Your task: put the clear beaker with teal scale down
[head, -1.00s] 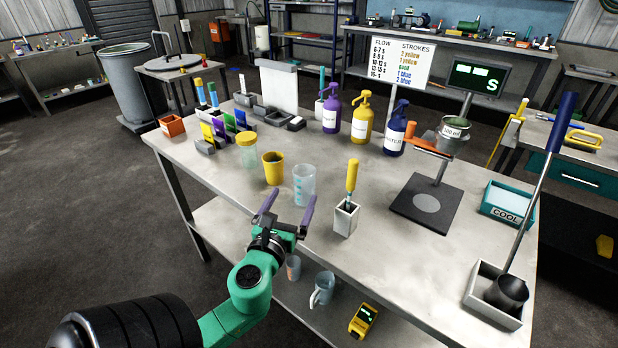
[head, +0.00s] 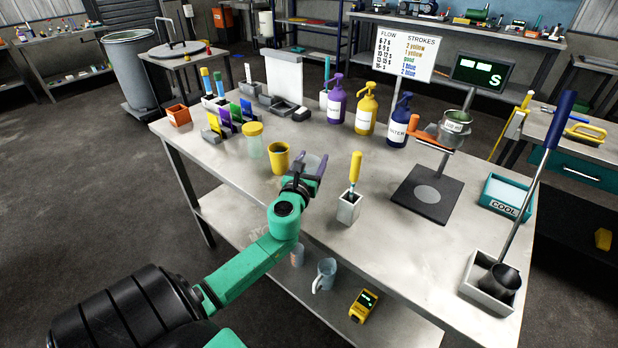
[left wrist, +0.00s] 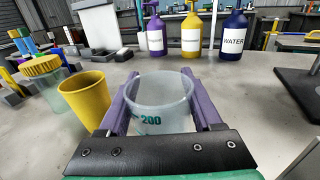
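The clear beaker with teal scale (left wrist: 160,100) stands upright on the table in the left wrist view, with a teal "200" mark low on its side. In the head view it is mostly hidden behind my left gripper. My left gripper (head: 309,168) has its purple fingers on either side of the beaker. In the left wrist view (left wrist: 160,105) the fingers lie close along its walls, but I cannot tell whether they press on it. My right gripper is not in view.
A yellow cup (head: 278,158) and a yellow-lidded jar (head: 254,143) stand just left of the beaker. A white holder with a yellow-handled tool (head: 348,207) stands to the right. Pump bottles (head: 365,112) stand behind. The table front (head: 400,262) is bare.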

